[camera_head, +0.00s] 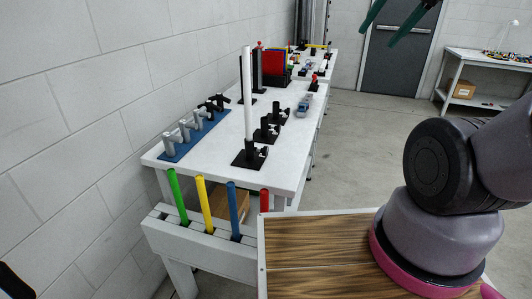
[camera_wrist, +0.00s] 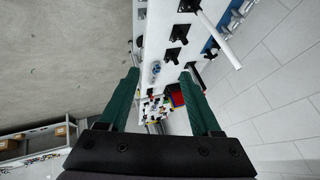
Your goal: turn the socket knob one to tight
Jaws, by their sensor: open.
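Three black sockets with small side knobs stand in a row on the white table (camera_head: 205,128). The nearest socket (camera_head: 249,157) holds an upright white rod (camera_head: 248,90). The middle socket (camera_head: 267,131) and far socket (camera_head: 279,116) hold no rod. I cannot tell which knob is number one, or how tight any is. In the wrist view the rod socket (camera_wrist: 188,6), middle socket (camera_wrist: 179,34) and far socket (camera_wrist: 171,55) line the table. My gripper (camera_wrist: 160,73) has green fingers spread apart, empty. In the head view it is high at the upper right, clear of the sockets.
A blue rail with grey clamps (camera_head: 190,132) lies along the wall side. A rack (camera_head: 190,232) holds green, yellow, blue and red rods at the table's near end. Red and black panels (camera_head: 274,66) stand farther back. Open floor (camera_head: 360,140) lies right of the table.

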